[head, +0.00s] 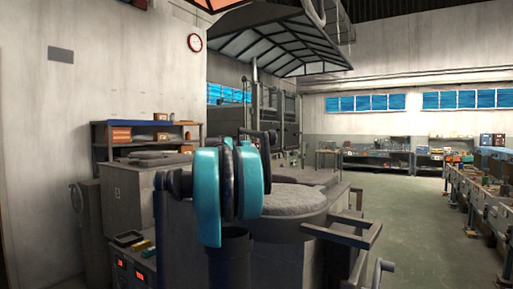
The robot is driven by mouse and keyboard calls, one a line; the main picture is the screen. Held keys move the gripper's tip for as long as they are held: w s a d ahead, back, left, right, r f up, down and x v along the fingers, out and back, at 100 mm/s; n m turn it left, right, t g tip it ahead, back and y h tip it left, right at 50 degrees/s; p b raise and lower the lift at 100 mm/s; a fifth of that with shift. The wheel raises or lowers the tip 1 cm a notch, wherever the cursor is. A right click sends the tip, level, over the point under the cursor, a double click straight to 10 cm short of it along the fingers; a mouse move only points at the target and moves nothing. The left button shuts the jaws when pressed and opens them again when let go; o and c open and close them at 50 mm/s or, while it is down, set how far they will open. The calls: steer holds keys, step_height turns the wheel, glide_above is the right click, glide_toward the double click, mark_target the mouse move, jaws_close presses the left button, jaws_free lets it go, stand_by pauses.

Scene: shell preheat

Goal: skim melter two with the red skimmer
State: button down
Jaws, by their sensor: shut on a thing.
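A grey melter with a wide round top (288,201) stands in the middle of the head view, partly behind my teal and dark arm. A second grey melter (126,188) with a flat round top stands further back on the left. No readable label tells which one is melter two. I see no red skimmer in this view. My gripper does not show; only links of my arm are visible, and they cover part of the nearer melter.
A bracket-like frame (350,237) juts out on the right of the nearer melter. A control box with red displays (132,272) is at the lower left. A shelf with boxes (146,124) stands behind. A long bench (487,195) lines the right; the floor (412,226) between is clear.

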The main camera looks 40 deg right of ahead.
steer(key=v, duration=0.6)
steer(key=shift+a, duration=0.15)
stand_by(0.4)
steer(key=shift+s, duration=0.2)
steer(key=s, duration=0.1)
steer(key=s+d, duration=0.1)
steer(key=s, duration=0.2)
steer(key=shift+d, duration=0.35)
stand_by(0.3)
